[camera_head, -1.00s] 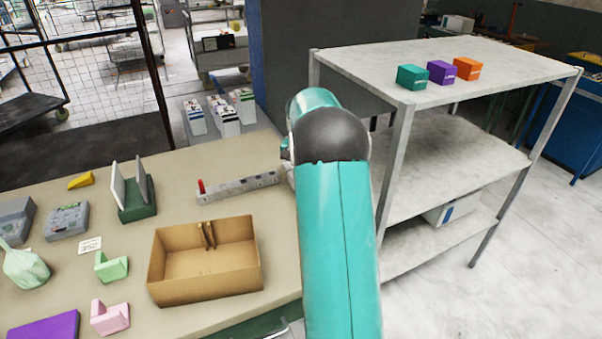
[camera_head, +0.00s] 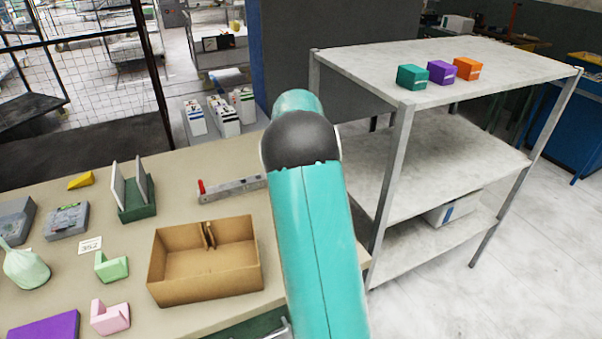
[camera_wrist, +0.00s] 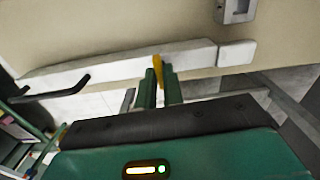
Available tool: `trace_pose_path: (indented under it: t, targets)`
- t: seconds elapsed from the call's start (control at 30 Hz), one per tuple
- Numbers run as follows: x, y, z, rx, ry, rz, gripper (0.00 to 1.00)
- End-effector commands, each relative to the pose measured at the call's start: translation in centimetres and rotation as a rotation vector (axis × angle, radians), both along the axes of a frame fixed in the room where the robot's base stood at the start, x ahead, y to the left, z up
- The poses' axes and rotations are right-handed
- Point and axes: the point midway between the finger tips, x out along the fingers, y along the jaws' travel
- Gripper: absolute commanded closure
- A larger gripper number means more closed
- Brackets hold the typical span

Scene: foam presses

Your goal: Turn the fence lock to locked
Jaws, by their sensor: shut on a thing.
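In the wrist view a small yellow piece (camera_wrist: 158,64), which looks like the handle of the fence lock, stands upright against a pale bar. My gripper (camera_wrist: 161,82) has its two green fingers close together at the yellow piece's lower end, shut on it. The fingers hide that lower end. Any locked or unlocked marking cannot be made out. In the head view my teal arm reaches over the bench's right side and hides the gripper and the yellow piece.
The pale bar (camera_wrist: 110,69) runs along the bench edge, with a black hook (camera_wrist: 72,90) at its left. In the head view a grey rail with a red knob (camera_head: 234,188), a cardboard box (camera_head: 160,270) and a green stand (camera_head: 137,209) sit on the bench. A metal shelf (camera_head: 440,145) stands right.

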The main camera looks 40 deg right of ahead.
Motion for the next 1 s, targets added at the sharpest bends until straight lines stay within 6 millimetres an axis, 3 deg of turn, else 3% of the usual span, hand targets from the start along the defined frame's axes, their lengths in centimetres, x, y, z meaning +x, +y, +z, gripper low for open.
trace_pose_path:
  t: [0.7, 0.73, 0.8, 1.0]
  targets:
    - [0.06, -0.02, 0.13, -0.002, -0.003, -0.081, 1.00]
    - [0.06, -0.02, 0.13, -0.002, -0.003, -0.081, 0.85]
    - [0.05, -0.02, 0.11, -0.001, -0.002, -0.081, 0.71]
    - [0.02, 0.00, 0.05, 0.000, -0.001, -0.080, 0.69]
